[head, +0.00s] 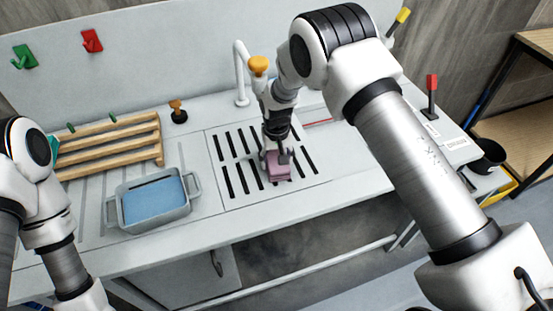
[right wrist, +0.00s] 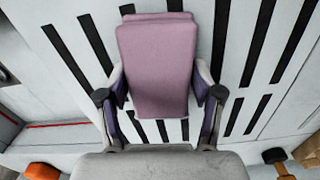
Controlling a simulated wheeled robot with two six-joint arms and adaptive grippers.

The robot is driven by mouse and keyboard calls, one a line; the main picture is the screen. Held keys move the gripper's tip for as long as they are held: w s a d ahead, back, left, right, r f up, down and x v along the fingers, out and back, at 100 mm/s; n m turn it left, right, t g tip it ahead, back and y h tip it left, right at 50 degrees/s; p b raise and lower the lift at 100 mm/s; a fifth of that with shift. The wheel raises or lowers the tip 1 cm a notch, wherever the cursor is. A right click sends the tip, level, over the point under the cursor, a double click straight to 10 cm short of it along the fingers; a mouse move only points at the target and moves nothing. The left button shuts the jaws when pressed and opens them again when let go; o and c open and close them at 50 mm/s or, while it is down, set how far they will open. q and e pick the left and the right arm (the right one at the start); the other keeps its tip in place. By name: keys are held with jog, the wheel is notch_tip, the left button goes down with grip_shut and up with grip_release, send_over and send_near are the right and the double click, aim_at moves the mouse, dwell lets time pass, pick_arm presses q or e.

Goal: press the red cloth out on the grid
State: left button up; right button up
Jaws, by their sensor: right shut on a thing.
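The cloth (head: 279,174) looks pinkish-purple, a folded block, over the slotted grid (head: 232,202) in the worktop. In the right wrist view the cloth (right wrist: 157,62) fills the middle, with dark grid slots (right wrist: 240,60) around it. My right gripper (head: 277,157) points down at the grid and is shut on the cloth, one finger on each side in the right wrist view (right wrist: 160,100). I cannot tell whether the cloth touches the grid. My left arm shows at the left edge; its gripper is out of view.
A grey basin (head: 113,213) of blue water (head: 153,199) stands left of the grid. Behind it is a wooden rack (head: 110,147). A white tap (head: 241,75) rises behind the grid. Red (head: 92,41) and green (head: 24,57) hooks are on the back wall. A black cup (head: 489,157) is at right.

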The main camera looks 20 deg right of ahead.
jog(key=shift+s, duration=0.1)
jog(key=shift+r+p, duration=2.45)
jog(key=shift+r, duration=1)
